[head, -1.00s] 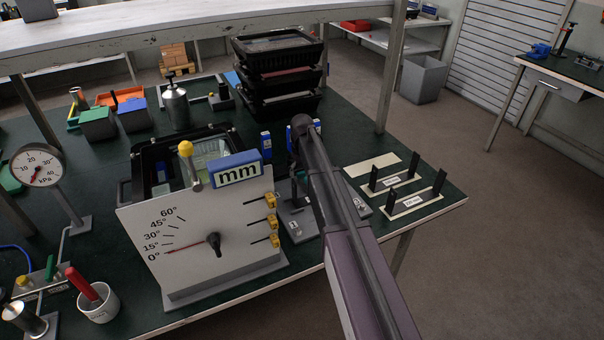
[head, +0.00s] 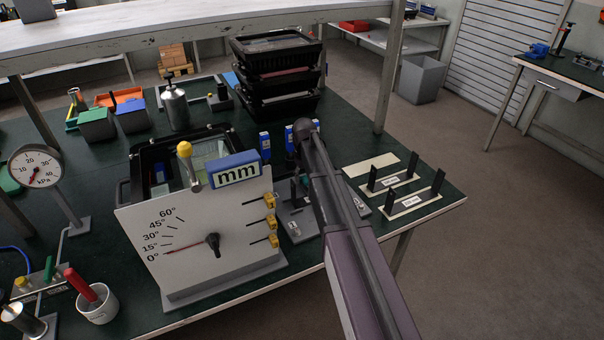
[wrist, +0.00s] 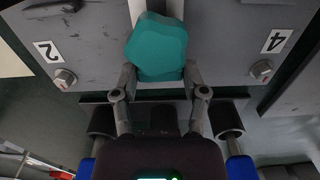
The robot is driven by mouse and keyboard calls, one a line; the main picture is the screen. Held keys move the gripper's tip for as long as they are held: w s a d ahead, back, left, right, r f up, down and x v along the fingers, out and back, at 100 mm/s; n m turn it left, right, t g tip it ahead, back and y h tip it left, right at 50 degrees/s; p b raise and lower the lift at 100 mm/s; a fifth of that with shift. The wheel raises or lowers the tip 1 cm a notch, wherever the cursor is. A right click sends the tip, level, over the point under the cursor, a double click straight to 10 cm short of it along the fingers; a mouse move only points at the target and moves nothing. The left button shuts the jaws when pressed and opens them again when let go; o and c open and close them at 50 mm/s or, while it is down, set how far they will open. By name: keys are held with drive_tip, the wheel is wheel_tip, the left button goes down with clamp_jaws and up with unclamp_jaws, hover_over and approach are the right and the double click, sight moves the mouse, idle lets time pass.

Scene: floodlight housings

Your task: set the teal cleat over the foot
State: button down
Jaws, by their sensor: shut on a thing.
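The teal cleat (wrist: 157,47) is at the top middle of the wrist view, a thick block with an irregular outline. My gripper (wrist: 160,76) is shut on it, one finger on each side of its near end. Grey metal plates marked 2 (wrist: 45,50) and 4 (wrist: 275,42) lie left and right of the cleat. A paler upright piece shows just beyond the cleat. I cannot tell which part is the foot, or whether the cleat touches it. In the head view my arm hides most of the gripper and the cleat.
Each plate has a hex bolt, left (wrist: 64,79) and right (wrist: 261,72). In the head view a dial panel (head: 205,240) stands left of my arm, with yellow knobs (head: 270,220) on its side. Black uprights on pale plates (head: 412,204) stand to the right. Black trays (head: 280,75) are stacked behind.

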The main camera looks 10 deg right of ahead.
drive_tip(key=shift+c, duration=0.6)
unclamp_jaws()
drive_tip(key=shift+w, duration=0.1)
drive_tip(key=shift+w, duration=0.1)
drive_tip(key=shift+w+a, duration=0.25)
drive_tip(key=shift+w, duration=0.55)
drive_tip(key=shift+w+a+r+p, duration=0.1)
drive_tip(key=shift+w+r+p, duration=0.2)
drive_tip(key=shift+r+p, duration=0.25)
wheel_tip(320, 180, up, 13)
drive_tip(key=p, duration=1.3)
drive_tip(key=s+f+m+b, duration=0.1)
drive_tip(key=s+f+b, duration=0.1)
drive_tip(key=s, duration=1.2)
drive_tip(key=s+f+m+b, duration=0.1)
drive_tip(key=s+m, duration=0.1)
drive_tip(key=s, duration=1.3)
drive_tip(key=shift+s+d+f+b, duration=0.2)
drive_tip(key=shift+d+f+b, duration=0.2)
drive_tip(key=shift+d, duration=0.05)
